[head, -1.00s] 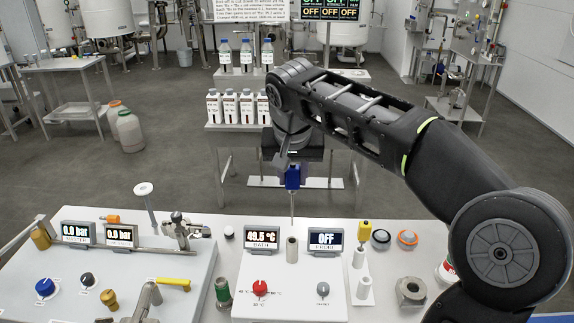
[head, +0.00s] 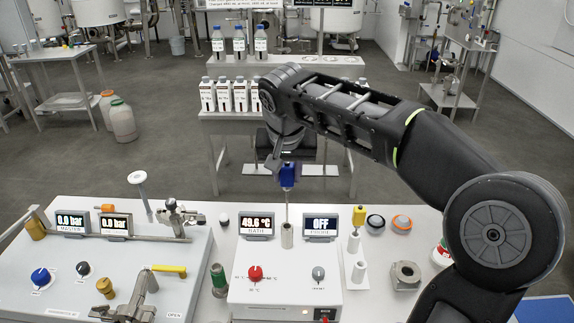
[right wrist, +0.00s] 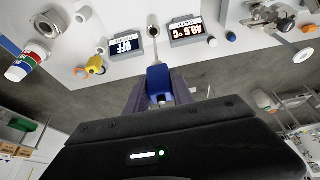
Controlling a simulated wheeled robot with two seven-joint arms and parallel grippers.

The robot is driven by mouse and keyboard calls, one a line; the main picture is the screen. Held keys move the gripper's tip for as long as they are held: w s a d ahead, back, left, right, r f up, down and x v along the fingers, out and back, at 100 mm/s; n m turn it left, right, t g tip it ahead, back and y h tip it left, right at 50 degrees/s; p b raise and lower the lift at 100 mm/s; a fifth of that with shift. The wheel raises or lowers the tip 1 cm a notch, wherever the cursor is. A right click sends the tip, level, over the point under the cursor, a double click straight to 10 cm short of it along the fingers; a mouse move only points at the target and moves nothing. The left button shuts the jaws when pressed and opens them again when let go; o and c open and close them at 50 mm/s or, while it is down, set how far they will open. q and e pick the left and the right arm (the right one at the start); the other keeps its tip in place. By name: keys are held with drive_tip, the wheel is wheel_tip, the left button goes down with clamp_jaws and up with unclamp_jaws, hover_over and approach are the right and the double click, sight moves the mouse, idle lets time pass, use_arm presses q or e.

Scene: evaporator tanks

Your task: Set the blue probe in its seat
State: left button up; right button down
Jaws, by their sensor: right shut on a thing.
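The blue probe (head: 288,176) has a blue block handle and a thin metal rod pointing down. My right gripper (head: 287,166) is shut on the handle and holds it upright above the back of the white bench unit. A short metal tube (head: 287,236), which looks like the seat, stands between the two displays. The rod's lower end is at the tube's mouth; I cannot tell whether it is inside. In the right wrist view, the probe's handle (right wrist: 160,82) sits between the fingers and the tube (right wrist: 153,37) lies beyond it. My left gripper is not in view.
The bath display (head: 257,224) reads 49.6 °C and the probe display (head: 320,226) reads OFF; they flank the tube closely. A yellow-handled probe (head: 359,216) stands in a white holder to the right. A valve panel (head: 92,270) fills the left.

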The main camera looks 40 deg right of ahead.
sight(287, 197)
wheel_tip(287, 197, down, 3)
drive_tip(key=shift+f+b, duration=0.15)
drive_tip(key=shift+b, duration=0.8)
drive_tip(key=shift+f+b, duration=1.85)
drive_tip(key=shift+f, duration=0.3)
drive_tip(key=c, duration=1)
unclamp_jaws()
drive_tip(key=shift+b+v, duration=0.4)
drive_tip(key=shift+v, duration=3.5)
